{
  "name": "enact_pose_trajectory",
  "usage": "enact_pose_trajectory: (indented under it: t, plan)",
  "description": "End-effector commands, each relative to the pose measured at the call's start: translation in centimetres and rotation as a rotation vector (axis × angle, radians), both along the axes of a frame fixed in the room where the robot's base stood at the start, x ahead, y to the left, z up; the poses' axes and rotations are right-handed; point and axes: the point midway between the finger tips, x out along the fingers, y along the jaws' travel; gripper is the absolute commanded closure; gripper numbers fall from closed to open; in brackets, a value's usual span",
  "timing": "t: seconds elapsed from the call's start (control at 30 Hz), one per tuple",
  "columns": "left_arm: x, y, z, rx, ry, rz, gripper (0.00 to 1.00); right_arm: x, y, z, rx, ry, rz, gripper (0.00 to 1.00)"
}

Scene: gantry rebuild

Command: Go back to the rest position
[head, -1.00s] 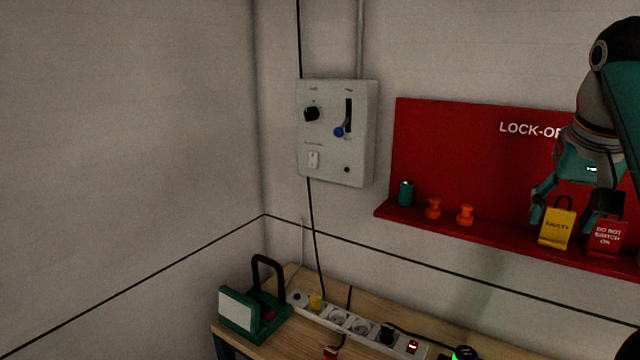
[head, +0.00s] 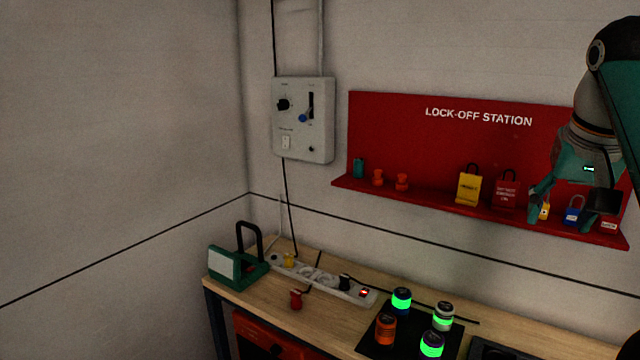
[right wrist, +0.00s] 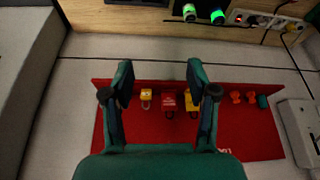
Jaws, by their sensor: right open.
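My right gripper (head: 570,203) is at the right of the head view, in front of the red lock-off station (head: 400,130). Its two fingers are spread with nothing between them. The right wrist view also shows the open, empty gripper (right wrist: 160,80), with the red board (right wrist: 245,128) beyond it. My left gripper is in neither view.
A grey control box (head: 303,120) hangs on the wall.

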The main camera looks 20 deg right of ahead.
Motion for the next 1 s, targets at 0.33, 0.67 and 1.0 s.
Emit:
enact_pose_trajectory:
  t: [0.33,0.67,1.0]
  plan:
    - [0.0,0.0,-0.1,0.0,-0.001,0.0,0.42,6.1,0.9,-3.9,-0.026,0.036,0.123,0.42]
    - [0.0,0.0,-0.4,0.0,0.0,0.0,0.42,14.5,3.1,-11.9,-0.034,0.073,0.313,0.42]
    - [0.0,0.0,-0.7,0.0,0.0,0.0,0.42,23.2,11.9,-30.8,0.067,0.101,0.613,0.42]
